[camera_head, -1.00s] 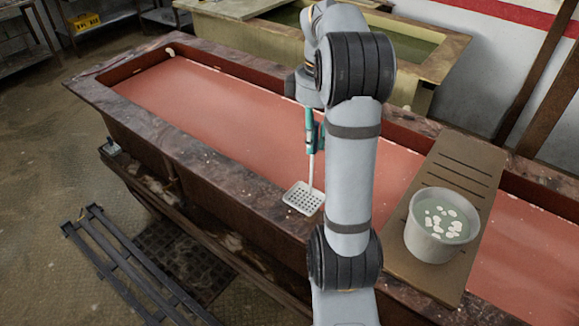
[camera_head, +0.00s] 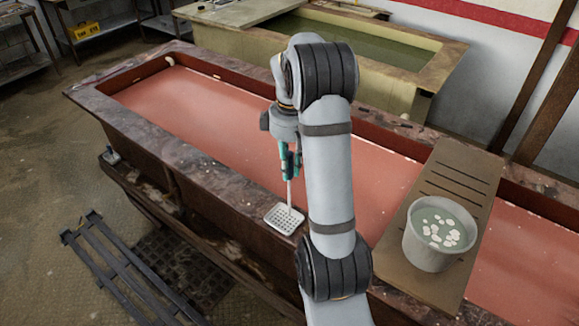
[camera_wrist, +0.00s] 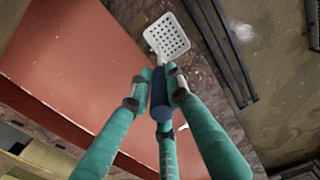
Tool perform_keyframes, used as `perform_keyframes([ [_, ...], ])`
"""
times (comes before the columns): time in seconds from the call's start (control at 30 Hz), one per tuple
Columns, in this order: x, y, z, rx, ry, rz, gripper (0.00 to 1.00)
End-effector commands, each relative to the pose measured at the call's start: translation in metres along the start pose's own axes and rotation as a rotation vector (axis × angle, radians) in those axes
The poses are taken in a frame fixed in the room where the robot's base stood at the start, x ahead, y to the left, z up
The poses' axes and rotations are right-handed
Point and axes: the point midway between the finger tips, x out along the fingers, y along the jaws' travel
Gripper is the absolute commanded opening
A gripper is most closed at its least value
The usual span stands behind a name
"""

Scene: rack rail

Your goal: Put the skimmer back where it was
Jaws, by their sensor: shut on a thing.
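The skimmer (camera_head: 284,219) has a white, square, perforated head and a thin pale handle. In the head view its head is at the stone rim (camera_head: 230,200) on the near side of the red vat; I cannot tell whether it touches the rim. My gripper (camera_head: 290,162) has teal fingers and is shut on the handle, which points up. In the wrist view the skimmer head (camera_wrist: 167,37) shows beyond the fingertips, and my gripper (camera_wrist: 160,85) closes around a dark blue grip part of the handle.
A brown slatted board (camera_head: 440,180) lies across the vat on the right, with a white bucket (camera_head: 428,255) of pale pieces in liquid on it. A dark rack (camera_head: 125,270) lies on the floor at left. A second, yellowish vat (camera_head: 400,95) stands behind.

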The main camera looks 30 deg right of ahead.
Motion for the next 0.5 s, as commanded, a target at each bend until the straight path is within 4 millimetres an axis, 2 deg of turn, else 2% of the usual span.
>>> perform_keyframes([
  [0.13,0.0046,0.0002,0.0000,0.000,0.000,0.000,0.00],
  [0.17,0.0034,0.0001,0.0001,0.000,0.000,0.000,0.19],
  [0.43,0.0029,0.0000,0.0002,0.000,0.000,0.000,0.35],
  [0.5,0.0029,0.0000,0.0002,0.000,0.000,0.000,0.36],
])
